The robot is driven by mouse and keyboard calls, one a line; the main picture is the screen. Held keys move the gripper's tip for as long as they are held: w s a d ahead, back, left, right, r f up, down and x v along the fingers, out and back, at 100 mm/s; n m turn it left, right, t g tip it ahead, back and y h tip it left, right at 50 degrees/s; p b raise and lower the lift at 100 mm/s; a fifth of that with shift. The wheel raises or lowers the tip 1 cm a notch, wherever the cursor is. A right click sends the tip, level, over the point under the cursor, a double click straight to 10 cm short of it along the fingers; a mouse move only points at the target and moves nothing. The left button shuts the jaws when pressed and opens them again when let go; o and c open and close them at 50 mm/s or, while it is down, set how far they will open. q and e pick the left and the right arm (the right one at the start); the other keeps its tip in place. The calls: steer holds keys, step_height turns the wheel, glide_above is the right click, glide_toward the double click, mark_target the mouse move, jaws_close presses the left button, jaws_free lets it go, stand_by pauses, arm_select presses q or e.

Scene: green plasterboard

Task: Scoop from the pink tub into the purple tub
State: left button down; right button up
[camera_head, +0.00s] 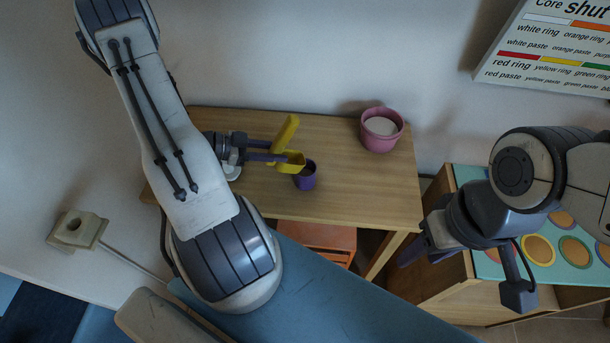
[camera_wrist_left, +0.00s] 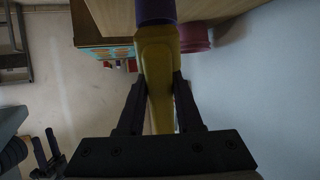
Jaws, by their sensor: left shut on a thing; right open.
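My left gripper (camera_head: 279,150) is shut on a yellow scoop (camera_head: 287,131) above the table. The scoop's bowl is over or beside the upper left rim of the small purple tub (camera_head: 306,180), covering part of its opening. I cannot tell whether the bowl holds anything or touches the tub. The pink tub (camera_head: 378,142) stands upright at the table's back right, with pale content inside. In the left wrist view the scoop (camera_wrist_left: 158,62) lies between the fingers, with the purple tub (camera_wrist_left: 155,10) beyond and the pink tub (camera_wrist_left: 196,38) behind. My right gripper (camera_head: 462,275) is open and empty, away from the tubs.
The wooden table (camera_head: 350,195) is clear around the tubs. The wall stands close behind it. An orange drawer unit (camera_head: 318,238) is under the table. A cabinet with a teal top and coloured discs (camera_head: 540,250) stands at right below my right arm. A sign (camera_head: 550,50) hangs above.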

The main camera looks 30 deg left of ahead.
mark_target(281, 132)
arm_select(q)
steer(key=shift+r+p, duration=3.35)
steer(key=shift+r, duration=0.2)
steer(key=shift+f, duration=0.15)
steer(key=h+b, duration=0.1)
steer(key=t+b, duration=0.1)
steer(key=shift+f+t+h+b, duration=0.25)
steer(key=shift+t+h+b, duration=0.05)
steer(key=shift+h+b, duration=0.1)
steer(key=shift+t+h+b, duration=0.7)
steer(key=shift+b, duration=0.45)
steer(key=shift+r+h+b, duration=0.2)
steer(key=shift+h+b, duration=0.1)
steer(key=shift+b, duration=0.05)
steer(key=shift+r+t, duration=0.15)
steer(key=shift+t, duration=0.15)
